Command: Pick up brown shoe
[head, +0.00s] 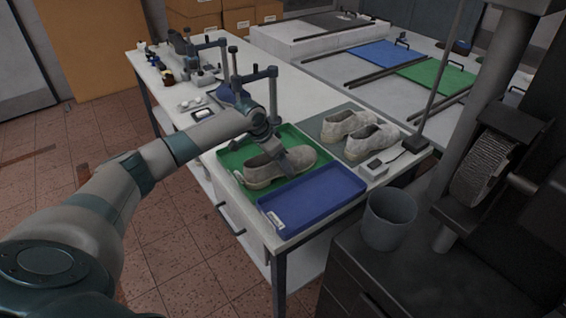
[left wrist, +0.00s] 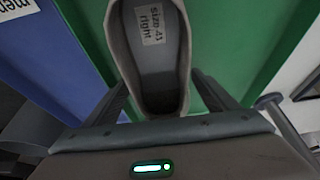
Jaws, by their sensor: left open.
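A brownish-beige shoe (head: 262,174) lies in the green tray (head: 227,158) near the table's front end. My left gripper (head: 291,158) is low over the shoe's right part and hides some of it. In the left wrist view the shoe (left wrist: 150,70) shows its opening, with an inside label reading "size 41 right". The fingers of my left gripper (left wrist: 158,92) are open, one on each side of the shoe's end. Whether they touch it I cannot tell. My right gripper is not in view.
An empty blue tray (head: 312,200) lies just in front of the green tray. Two pale shoes (head: 358,133) stand on a grey mat behind right. A grey bin (head: 388,218) stands at the right. Clamp-like stands and small items fill the table's far left.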

